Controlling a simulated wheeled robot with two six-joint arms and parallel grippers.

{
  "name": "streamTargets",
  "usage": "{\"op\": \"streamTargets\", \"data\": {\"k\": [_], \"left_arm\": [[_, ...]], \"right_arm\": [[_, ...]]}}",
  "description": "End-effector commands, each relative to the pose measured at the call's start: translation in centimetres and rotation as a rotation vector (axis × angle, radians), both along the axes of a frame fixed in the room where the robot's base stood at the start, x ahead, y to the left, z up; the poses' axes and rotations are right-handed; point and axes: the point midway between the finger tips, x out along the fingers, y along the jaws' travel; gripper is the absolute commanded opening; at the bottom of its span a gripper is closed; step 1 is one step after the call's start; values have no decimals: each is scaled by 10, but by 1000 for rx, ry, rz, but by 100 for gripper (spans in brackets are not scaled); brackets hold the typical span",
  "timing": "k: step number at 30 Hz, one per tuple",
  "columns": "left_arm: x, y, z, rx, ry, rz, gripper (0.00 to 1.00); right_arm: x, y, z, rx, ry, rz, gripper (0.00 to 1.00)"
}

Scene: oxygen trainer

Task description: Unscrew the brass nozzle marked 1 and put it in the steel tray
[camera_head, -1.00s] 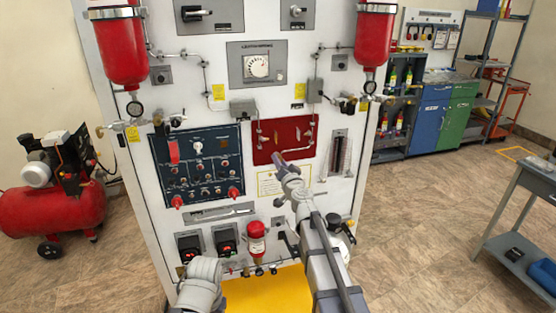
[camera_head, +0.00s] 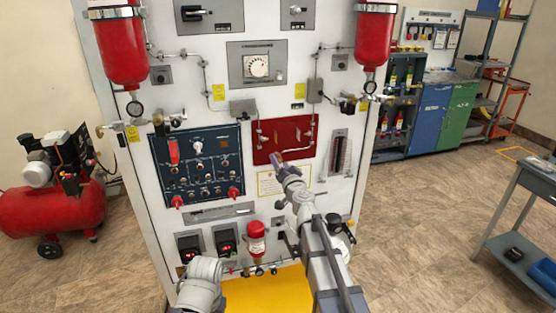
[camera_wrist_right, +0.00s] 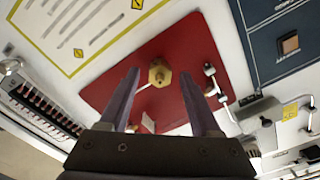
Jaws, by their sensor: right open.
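A brass nozzle (camera_wrist_right: 159,74) with a hexagonal body stands out from the red panel (camera_wrist_right: 195,45) in the right wrist view. Its number is not legible. My right gripper (camera_wrist_right: 158,88) is open, with one finger on each side of the nozzle in the picture; contact is not visible. In the head view my right gripper (camera_head: 277,156) is at the lower left part of the red panel (camera_head: 292,128) and covers the nozzle. Only a grey link of my left arm shows at the bottom; its gripper is out of view. I cannot clearly identify the steel tray.
Thin pipes and fittings (camera_wrist_right: 215,85) run close beside the gripper on the red panel. A blue switch panel (camera_head: 200,165) is to the left and a flow tube (camera_head: 339,152) to the right. A grey side table (camera_head: 520,225) stands at far right, with open floor between.

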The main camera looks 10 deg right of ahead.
Motion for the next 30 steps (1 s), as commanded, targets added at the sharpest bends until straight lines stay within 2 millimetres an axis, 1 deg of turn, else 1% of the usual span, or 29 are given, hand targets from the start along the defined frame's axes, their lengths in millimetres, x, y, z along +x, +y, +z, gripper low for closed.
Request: {"op": "streamTargets", "data": {"k": [1, 3, 6, 9, 14, 21, 23, 30], "left_arm": [[0, 0, 0, 0, 0, 0, 0], [0, 0, 0, 0, 0, 0, 0], [0, 0, 0, 0, 0, 0, 0], [0, 0, 0, 0, 0, 0, 0], [0, 0, 0, 0, 0, 0, 0], [0, 0, 0, 0, 0, 0, 0], [0, 0, 0, 0, 0, 0, 0], [0, 0, 0, 0, 0, 0, 0]], "right_arm": [[-7, 0, 0, 0, 0, 0, 64], [-14, 0, 0, 0, 0, 0, 64], [-24, -1, 0, 0, 0, 0, 64], [-29, -1, 0, 0, 0, 0, 64], [-28, -1, 0, 15, 1, 0, 64], [-28, -1, 0, 246, 8, 0, 64], [-28, -1, 0, 282, 10, 0, 64], [-28, -1, 0, 303, 10, 0, 64]]}}
